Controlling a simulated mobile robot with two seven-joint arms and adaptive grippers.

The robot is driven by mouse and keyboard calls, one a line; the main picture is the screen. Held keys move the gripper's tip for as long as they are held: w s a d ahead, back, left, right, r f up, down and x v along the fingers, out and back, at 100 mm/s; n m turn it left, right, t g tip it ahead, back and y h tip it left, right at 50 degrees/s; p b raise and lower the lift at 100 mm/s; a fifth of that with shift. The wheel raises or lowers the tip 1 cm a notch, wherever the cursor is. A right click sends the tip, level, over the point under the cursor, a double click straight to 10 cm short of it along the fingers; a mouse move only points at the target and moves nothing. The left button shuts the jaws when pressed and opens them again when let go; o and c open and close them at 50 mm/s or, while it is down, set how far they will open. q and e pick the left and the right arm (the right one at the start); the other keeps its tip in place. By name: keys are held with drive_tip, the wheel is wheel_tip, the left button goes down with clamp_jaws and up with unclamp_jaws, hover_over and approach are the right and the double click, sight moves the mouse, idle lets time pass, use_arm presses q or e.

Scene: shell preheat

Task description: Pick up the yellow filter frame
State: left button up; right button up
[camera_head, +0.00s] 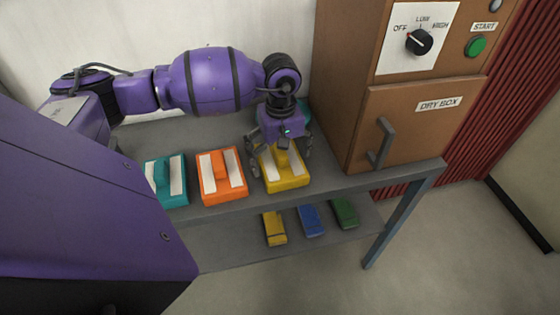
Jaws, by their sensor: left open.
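The yellow filter frame (290,184) lies on the upper shelf, a flat yellow block with white strips and a raised yellow grip in the middle. My left gripper (282,165) is directly above it, pointing down, with its fingers open on either side of the raised grip. I cannot tell whether the fingers touch it. The gripper hides the back part of the frame. My right gripper is not in the view.
An orange frame (210,189) and a teal frame (154,191) lie to the left on the grey shelf (237,211). A brown dry box (400,142) with a handle stands close on the right. Yellow (274,230), blue (311,222) and green (344,214) blocks lie on the lower shelf.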

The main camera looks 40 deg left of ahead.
use_arm(q)
drive_tip(key=c, duration=1.3)
drive_tip(key=shift+r, duration=0.1)
